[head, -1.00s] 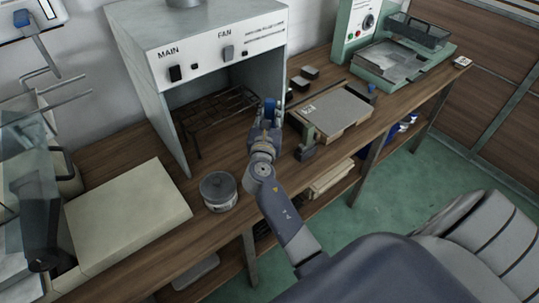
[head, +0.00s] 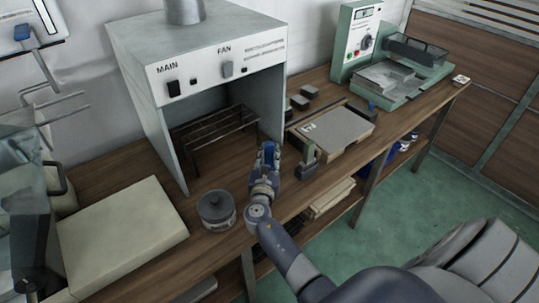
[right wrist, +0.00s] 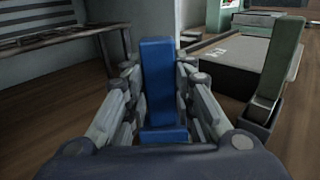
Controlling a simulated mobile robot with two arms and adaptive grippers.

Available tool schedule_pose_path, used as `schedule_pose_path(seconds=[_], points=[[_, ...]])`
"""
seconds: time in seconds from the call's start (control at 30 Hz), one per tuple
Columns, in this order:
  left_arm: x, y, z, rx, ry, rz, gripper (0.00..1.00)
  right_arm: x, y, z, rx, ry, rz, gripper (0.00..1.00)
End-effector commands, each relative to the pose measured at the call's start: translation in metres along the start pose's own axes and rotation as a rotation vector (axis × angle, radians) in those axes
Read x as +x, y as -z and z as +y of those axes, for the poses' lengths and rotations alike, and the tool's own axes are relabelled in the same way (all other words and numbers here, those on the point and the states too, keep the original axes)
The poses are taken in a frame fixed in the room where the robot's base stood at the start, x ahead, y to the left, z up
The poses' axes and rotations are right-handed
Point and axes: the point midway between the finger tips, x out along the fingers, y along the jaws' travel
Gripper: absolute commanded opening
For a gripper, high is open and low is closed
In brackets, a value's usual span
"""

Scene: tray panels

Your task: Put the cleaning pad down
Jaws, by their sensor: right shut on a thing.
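The cleaning pad appears to be the blue block (right wrist: 158,75) standing upright between my fingers in the right wrist view. Its blue top also shows in the head view (head: 268,151). My right gripper (head: 267,162) is shut on it, with a finger on each side in the right wrist view (right wrist: 160,85). Whether the pad touches the bench cannot be told. My left gripper cannot be made out.
The grey pot (head: 216,208) stands left of my right arm. Behind is an open hood (head: 213,55) with a wire rack (head: 215,133). A cream box lid (head: 120,235) lies left.

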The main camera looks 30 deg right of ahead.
Motion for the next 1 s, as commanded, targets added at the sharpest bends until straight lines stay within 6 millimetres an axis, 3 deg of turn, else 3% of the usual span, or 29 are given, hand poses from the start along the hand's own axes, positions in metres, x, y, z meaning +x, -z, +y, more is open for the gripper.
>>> schedule_pose_path(seconds=[0.13, 0.17, 0.23, 0.67, 1.0], points=[[0.004, -0.002, 0.000, 0.001, 0.000, -0.002, 0.18, 0.000, 0.004, 0.000, 0.000, 0.000, 0.000, 0.00], [0.003, -0.002, 0.000, 0.001, 0.000, -0.003, 0.18, 0.000, 0.003, 0.000, 0.000, 0.000, 0.000, 0.28], [0.002, -0.003, 0.000, 0.001, 0.000, -0.005, 0.18, 0.000, 0.003, 0.000, 0.000, 0.000, 0.001, 0.44], [-0.002, -0.004, -0.003, 0.001, 0.003, -0.006, 0.18, -0.001, -0.002, 0.000, 0.000, 0.000, 0.001, 0.44], [0.006, -0.005, -0.004, -0.001, 0.005, -0.006, 0.18, -0.068, 0.002, 0.000, 0.002, -0.001, 0.003, 0.44]])
